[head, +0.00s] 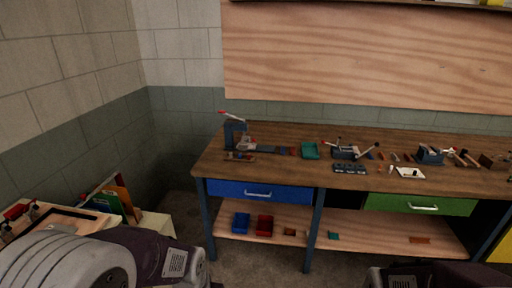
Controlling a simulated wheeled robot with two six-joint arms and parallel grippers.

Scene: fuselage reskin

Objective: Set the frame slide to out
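I cannot tell for sure which thing is the frame slide; the parts on the bench are small at this distance. A dark blue fixture (235,130) with a red-tipped lever stands at the left end of the bench, and a low bar (272,150) lies just right of it. A second fixture (345,152) with angled levers stands near the bench's middle, and a blue vise-like device (430,155) stands further right. Parts of my arms show at the bottom left and bottom right. Neither of my grippers is in view, so their hold is hidden.
The wooden workbench (220,172) runs along the wall, with a blue drawer (285,192) and a green drawer (395,203), both seemingly shut. A teal tray (310,150) and small tools lie on top. Blue and red bins (264,226) sit on the lower shelf. Bare floor lies in front.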

